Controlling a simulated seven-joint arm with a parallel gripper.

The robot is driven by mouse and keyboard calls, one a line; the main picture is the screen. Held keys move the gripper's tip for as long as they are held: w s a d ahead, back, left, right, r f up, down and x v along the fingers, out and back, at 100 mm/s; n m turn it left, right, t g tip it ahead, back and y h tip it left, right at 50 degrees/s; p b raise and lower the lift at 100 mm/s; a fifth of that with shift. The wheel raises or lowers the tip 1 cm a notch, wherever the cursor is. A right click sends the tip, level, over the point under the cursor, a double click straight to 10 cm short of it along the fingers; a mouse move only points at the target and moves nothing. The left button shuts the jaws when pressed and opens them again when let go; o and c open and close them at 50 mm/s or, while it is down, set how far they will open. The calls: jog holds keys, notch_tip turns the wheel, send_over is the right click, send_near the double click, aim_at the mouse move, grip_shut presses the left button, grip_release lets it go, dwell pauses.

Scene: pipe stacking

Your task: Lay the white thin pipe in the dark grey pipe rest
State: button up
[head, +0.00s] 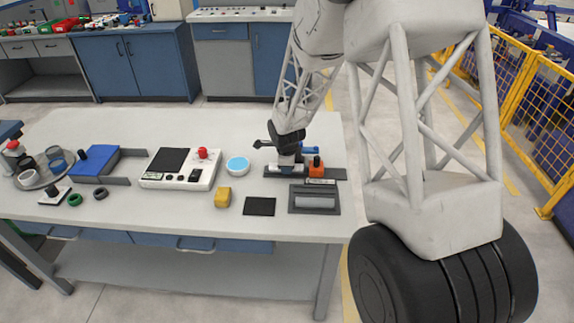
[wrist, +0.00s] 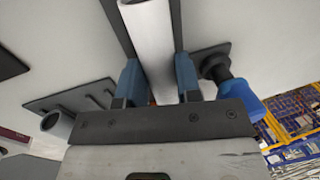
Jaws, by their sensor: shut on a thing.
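My gripper (head: 287,158) is low over the right part of the table, its dark jaws pointing down. In the wrist view its two blue fingers (wrist: 158,85) are shut on the white thin pipe (wrist: 151,35), one on each side. The pipe runs away between them, above a dark strip. In the head view only a short white part of the pipe (head: 285,171) shows under the jaws. The dark grey pipe rest (head: 295,208) lies nearer the front edge, apart from the gripper, with a light grey pipe (head: 315,202) on it. The rest (wrist: 85,95) also shows at left in the wrist view.
An orange block (head: 316,171) with a black knob stands close right of the gripper, on a dark plate (head: 336,173). A blue-handled fitting (head: 310,149) is behind it. A black mat (head: 259,206), yellow block (head: 223,197) and blue-topped dish (head: 238,165) lie to the left.

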jog(key=shift+f, duration=0.35)
